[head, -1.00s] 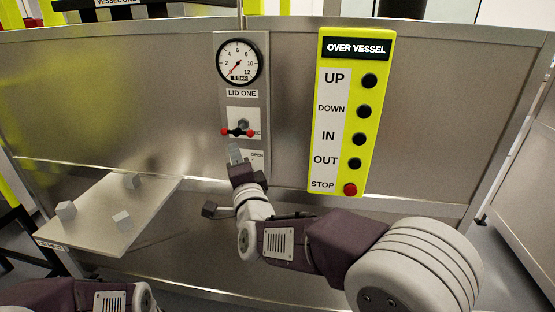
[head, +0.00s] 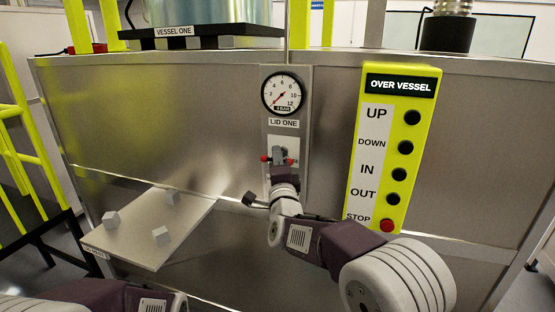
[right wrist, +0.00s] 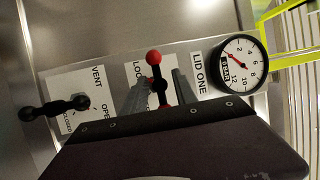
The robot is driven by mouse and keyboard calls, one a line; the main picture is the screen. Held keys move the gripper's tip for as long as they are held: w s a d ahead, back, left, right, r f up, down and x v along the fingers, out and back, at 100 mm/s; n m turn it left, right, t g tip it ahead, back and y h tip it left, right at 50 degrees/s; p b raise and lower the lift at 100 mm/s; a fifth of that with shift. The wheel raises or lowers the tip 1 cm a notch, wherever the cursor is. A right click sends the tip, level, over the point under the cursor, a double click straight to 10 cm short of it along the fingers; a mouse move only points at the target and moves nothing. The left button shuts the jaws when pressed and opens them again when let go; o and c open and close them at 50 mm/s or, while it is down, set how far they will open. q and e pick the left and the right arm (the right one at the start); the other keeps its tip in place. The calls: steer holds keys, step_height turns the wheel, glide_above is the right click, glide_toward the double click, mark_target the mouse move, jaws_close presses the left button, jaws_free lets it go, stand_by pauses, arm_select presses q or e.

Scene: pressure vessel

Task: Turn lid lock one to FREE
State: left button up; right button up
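The lid one lock handle is a dark bar with red ball ends on the LID ONE panel. In the head view its left red ball (head: 264,158) shows beside my right gripper (head: 279,154), which covers its middle. In the right wrist view the lock handle (right wrist: 155,72) stands between the two grey fingers of my right gripper (right wrist: 160,92), with a gap on each side. The gripper is open around it. The lock label (right wrist: 136,72) is partly hidden, and its words cannot be read in full. My left gripper is out of view.
A gauge (head: 283,91) sits above the LID ONE label. A vent handle with black knobs (right wrist: 54,107) is on the same panel. A yellow OVER VESSEL button box (head: 425,140) hangs to the right. A shelf with small grey blocks (head: 190,225) juts out at left.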

steer(key=shift+c, duration=0.3)
jaws_close()
steer(key=shift+r, duration=0.1)
steer(key=shift+r+n, duration=0.1)
steer(key=shift+n, duration=0.2)
steer(key=shift+r+n+g+p, duration=0.3)
steer(key=shift+n+g+p, duration=0.2)
steer(key=shift+n+p, duration=0.5)
steer(key=n+g+p, duration=0.1)
steer(key=n+p, duration=0.2)
steer(key=p, duration=0.2)
steer(key=r+n+g+p, duration=0.1)
steer(key=n+p, duration=0.2)
steer(key=p, duration=0.3)
steer(key=shift+g+p, duration=0.3)
steer(key=shift+g, duration=0.1)
steer(key=n+h+p, duration=0.1)
steer(key=n+p, duration=0.1)
steer(key=p, duration=0.3)
steer(key=n+g+h+p, duration=0.1)
steer(key=p, duration=0.5)
steer(key=n+g+h+p, duration=0.1)
steer(key=n+p, duration=0.1)
steer(key=p, duration=0.4)
steer(key=shift+f+n, duration=0.3)
steer(key=shift+a+f+n+g+p, duration=0.1)
steer(key=shift+f+n+g+p, duration=0.3)
steer(key=shift+p, duration=0.45)
